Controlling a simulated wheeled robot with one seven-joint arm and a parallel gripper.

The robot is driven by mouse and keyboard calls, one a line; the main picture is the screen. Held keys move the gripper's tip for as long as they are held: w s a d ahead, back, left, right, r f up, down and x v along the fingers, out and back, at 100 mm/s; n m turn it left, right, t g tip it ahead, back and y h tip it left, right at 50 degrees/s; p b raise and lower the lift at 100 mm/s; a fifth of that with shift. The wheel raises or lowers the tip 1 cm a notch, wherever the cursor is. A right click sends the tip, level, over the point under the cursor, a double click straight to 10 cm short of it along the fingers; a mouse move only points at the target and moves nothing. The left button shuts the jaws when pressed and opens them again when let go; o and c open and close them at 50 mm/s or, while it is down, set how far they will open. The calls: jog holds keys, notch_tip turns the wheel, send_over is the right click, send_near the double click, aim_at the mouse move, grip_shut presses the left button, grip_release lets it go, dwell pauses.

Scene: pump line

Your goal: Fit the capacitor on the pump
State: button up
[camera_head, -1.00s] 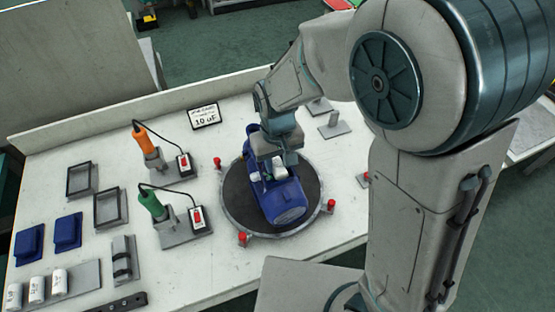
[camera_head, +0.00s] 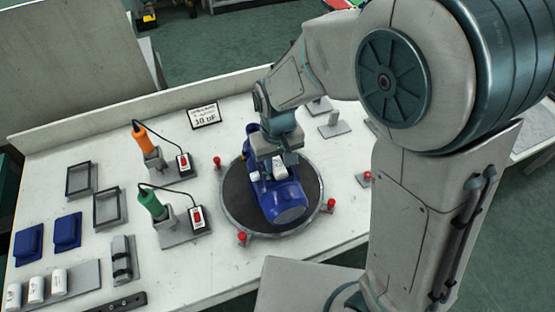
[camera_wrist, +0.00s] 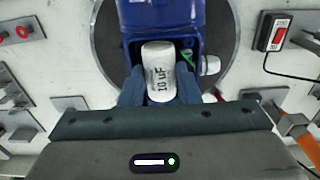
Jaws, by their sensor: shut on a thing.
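The blue pump (camera_head: 277,200) lies on a round dark turntable (camera_head: 236,201). It also shows in the wrist view (camera_wrist: 165,15), with an open box on its body. My gripper (camera_wrist: 160,88) is shut on a white capacitor (camera_wrist: 158,70) marked 10 uF. The capacitor is over or partly in the open box; its exact depth cannot be told. A green wire (camera_wrist: 187,58) shows beside it, and a white round part (camera_wrist: 211,65) sits at the box's side. In the head view my gripper (camera_head: 278,160) is over the pump and hides part of it.
A card (camera_head: 205,116) reads 10 uF. An orange-handled tool (camera_head: 144,140) and a green-handled tool (camera_head: 153,205) stand left of the turntable. Red-topped posts (camera_head: 243,238) ring it. Three white capacitors (camera_head: 36,289) stand at the front left, near blue covers (camera_head: 67,232) and empty frames (camera_head: 80,180).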

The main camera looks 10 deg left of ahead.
jog(key=shift+f+b, duration=0.3)
jog(key=o, duration=1)
jog(key=shift+a, duration=0.1)
jog(key=shift+c, duration=0.2)
jog(key=shift+r, duration=0.1)
jog(key=shift+w+r+p, duration=0.1)
jog(key=shift+r+p, duration=0.35)
jog(key=shift+d+r+p, duration=0.25)
jog(key=shift+r+p, duration=0.25)
jog(key=shift+r, duration=0.2)
jog(key=shift+a+r+p, duration=0.2)
jog(key=shift+r+p, duration=0.4)
jog(key=shift+r, duration=0.2)
jog(key=shift+r+p, duration=0.7)
jog(key=shift+r, duration=0.35)
